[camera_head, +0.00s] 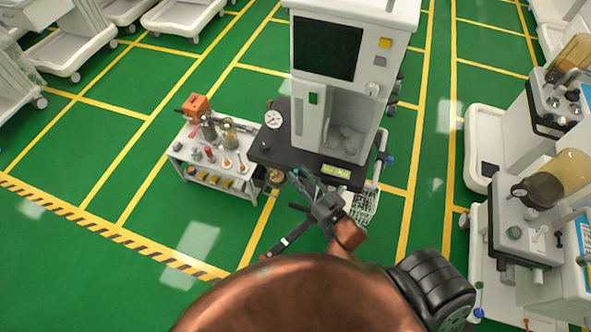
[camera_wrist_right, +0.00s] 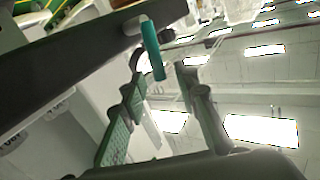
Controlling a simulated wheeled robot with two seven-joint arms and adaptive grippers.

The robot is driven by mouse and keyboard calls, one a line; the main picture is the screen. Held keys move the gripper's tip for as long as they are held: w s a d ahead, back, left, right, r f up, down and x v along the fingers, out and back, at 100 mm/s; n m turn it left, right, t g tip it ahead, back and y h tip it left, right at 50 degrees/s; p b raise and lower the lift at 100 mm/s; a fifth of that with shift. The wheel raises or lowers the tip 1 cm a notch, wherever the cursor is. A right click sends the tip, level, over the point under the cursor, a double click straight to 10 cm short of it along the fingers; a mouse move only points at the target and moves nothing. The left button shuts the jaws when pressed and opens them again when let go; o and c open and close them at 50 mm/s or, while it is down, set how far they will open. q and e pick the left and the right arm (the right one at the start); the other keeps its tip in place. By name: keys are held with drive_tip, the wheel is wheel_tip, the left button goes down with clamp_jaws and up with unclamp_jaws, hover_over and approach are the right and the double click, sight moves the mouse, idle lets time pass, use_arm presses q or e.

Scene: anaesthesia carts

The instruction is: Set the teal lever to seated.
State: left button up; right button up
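The teal lever (camera_wrist_right: 152,50) shows in the right wrist view as a short rod with a pale upper end, beside the edge of a dark slab (camera_wrist_right: 75,65). My right gripper (camera_wrist_right: 160,70) has its two fingers apart, and the lever's lower end shows between their tips. I cannot tell whether a finger touches it. In the head view the right gripper (camera_head: 308,185) is at the front edge of the white anaesthesia cart's black worktop (camera_head: 290,153). My left gripper is not clearly in view.
A small white trolley (camera_head: 213,165) with bottles and tools stands left of the cart. A wire basket (camera_head: 362,207) hangs at the cart's right side. More machines (camera_head: 530,215) stand at the far right. Open green floor (camera_head: 120,200) lies to the left.

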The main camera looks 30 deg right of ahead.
drive_tip(key=shift+w+a, duration=0.2)
drive_tip(key=shift+w, duration=1.1)
clamp_jaws()
use_arm(q)
drive_tip(key=shift+w+d, duration=0.1)
drive_tip(key=shift+w, duration=0.5)
drive_tip(key=shift+w, duration=0.45)
